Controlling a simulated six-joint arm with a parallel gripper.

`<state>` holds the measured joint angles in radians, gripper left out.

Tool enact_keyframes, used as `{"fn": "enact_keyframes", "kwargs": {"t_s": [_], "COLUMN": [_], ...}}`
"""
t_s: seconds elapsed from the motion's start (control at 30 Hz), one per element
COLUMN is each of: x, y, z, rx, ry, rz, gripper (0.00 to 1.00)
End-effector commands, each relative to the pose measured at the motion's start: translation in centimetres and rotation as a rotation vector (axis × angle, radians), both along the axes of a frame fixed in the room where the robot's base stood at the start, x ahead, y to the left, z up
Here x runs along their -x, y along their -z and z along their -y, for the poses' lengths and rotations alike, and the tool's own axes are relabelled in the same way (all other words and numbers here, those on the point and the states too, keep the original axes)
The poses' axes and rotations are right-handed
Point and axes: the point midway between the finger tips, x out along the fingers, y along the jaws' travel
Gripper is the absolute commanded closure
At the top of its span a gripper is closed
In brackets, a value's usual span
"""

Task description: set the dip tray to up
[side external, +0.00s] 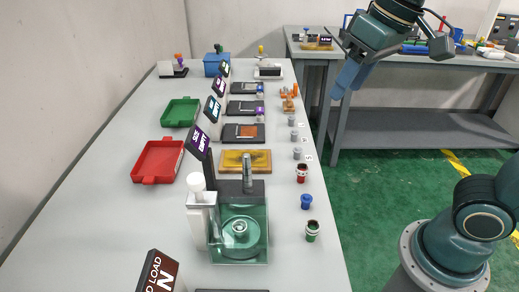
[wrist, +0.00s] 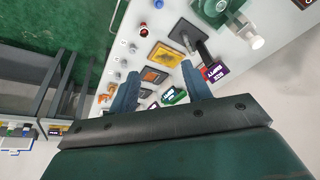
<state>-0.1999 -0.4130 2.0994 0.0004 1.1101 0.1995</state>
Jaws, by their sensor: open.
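No part carries a readable dip-tray label. A clear-walled tank (side external: 252,251) with a round green dish (side external: 240,238) inside stands at the near end of the bench; I take this as the dip tray station. A white post with a rounded white knob (side external: 196,183) stands upright at its left. A dark plate with an upright grey cylinder (side external: 247,172) is just behind. In the wrist view the tank (wrist: 212,10) and white knob (wrist: 257,42) show at the top right. My gripper (side external: 341,85) is open and empty, high right of the bench; its fingers (wrist: 160,90) also show in the wrist view.
A yellow tray (side external: 235,161), red bin (side external: 157,160) and green bin (side external: 180,112) lie behind the tank. Small dark signs stand along the bench. Red, blue and green capped jars (side external: 306,201) line the right edge. A second bench (side external: 420,126) stands at the back right.

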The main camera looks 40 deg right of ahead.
Motion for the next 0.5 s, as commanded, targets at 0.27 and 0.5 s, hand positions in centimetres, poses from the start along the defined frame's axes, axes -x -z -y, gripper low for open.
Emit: {"fn": "enact_keyframes", "kwargs": {"t_s": [0.27,0.5], "x": [-4.8,-8.0], "y": [-2.4,-3.3], "z": [-5.1,-10.4], "rx": [-0.010,-0.003], "ry": [-0.011,-0.013], "rz": [-0.100,-0.180], "gripper": [0.52,0.52]}}
